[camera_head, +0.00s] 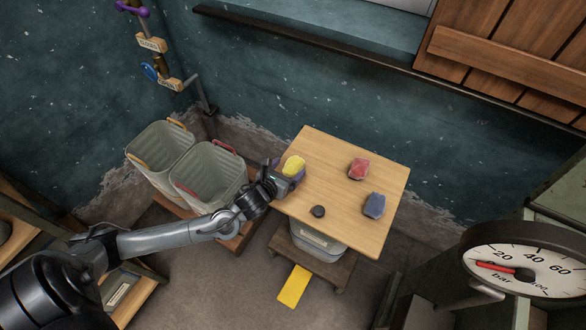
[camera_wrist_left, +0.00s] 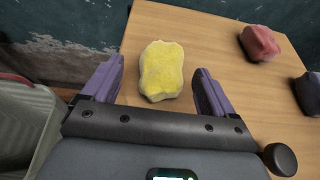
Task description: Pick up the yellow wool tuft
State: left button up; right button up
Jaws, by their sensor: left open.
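The yellow wool tuft (camera_head: 293,164) lies on the left part of the wooden table, and it shows large in the left wrist view (camera_wrist_left: 161,70). My left gripper (camera_head: 291,171) is at the table's left edge, by the tuft. Its purple fingers are open, one on each side of the tuft in the left wrist view (camera_wrist_left: 157,88), with gaps on both sides. I cannot tell whether the fingertips are down at the tuft's height. My right gripper is not in view.
The table (camera_head: 330,190) also holds a red tuft (camera_head: 359,168), a blue tuft (camera_head: 374,205) and a dark round knob (camera_head: 318,211). Two grey bins (camera_head: 210,175) (camera_head: 160,145) stand to the left. A pressure gauge (camera_head: 525,262) is at the lower right. The table's middle is clear.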

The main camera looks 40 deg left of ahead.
aim_at(289, 170)
pick_arm(q)
jog(key=shift+w+f+b, duration=0.45)
jog(key=shift+w+f, duration=0.3)
jog(key=shift+w, duration=0.35)
jog(key=shift+w+a+f, duration=0.15)
jog(key=shift+w, duration=0.45)
jog(key=c, duration=1)
